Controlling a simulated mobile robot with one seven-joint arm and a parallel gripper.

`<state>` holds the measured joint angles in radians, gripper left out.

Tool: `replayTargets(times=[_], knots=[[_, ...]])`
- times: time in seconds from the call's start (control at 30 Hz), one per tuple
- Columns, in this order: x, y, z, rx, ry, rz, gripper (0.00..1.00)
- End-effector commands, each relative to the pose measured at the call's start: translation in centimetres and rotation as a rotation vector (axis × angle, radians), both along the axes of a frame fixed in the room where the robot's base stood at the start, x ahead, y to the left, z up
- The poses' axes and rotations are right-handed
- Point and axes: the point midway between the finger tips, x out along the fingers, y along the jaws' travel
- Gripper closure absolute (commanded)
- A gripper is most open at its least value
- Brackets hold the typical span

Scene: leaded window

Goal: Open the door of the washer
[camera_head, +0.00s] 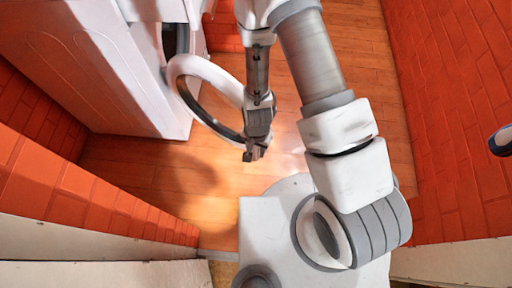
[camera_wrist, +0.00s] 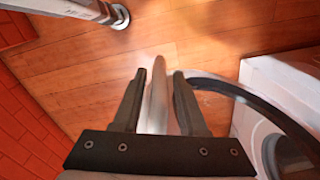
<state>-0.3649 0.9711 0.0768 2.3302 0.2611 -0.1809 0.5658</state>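The white washer (camera_head: 180,110) stands at the upper left of the head view. Its round door (camera_head: 205,70), a white ring with a dark inner rim, stands swung out from the front. My gripper (camera_head: 254,152) is at the door's outer edge, pointing down. In the wrist view, the two fingers (camera_wrist: 160,75) are apart, with the pale door edge (camera_wrist: 157,100) between them. A gap shows on the left of the edge; whether the right finger touches it I cannot tell. The washer (camera_wrist: 285,80) also shows at right, with part of its round opening (camera_wrist: 285,155).
Orange brick walls stand at right (camera_head: 460,110) and lower left (camera_head: 80,190). A large white panelled cabinet or appliance side (camera_head: 85,60) fills the upper left.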

Motion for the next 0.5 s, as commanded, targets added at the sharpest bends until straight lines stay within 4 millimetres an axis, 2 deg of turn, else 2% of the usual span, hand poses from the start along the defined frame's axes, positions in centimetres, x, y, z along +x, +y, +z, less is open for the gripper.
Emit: replayTargets(times=[0.33,0.5], knots=[[0.0,0.0,0.1,0.0,-0.001,-0.001,0.47],[0.1,0.0,1.8,0.0,-0.003,0.0,0.47]])
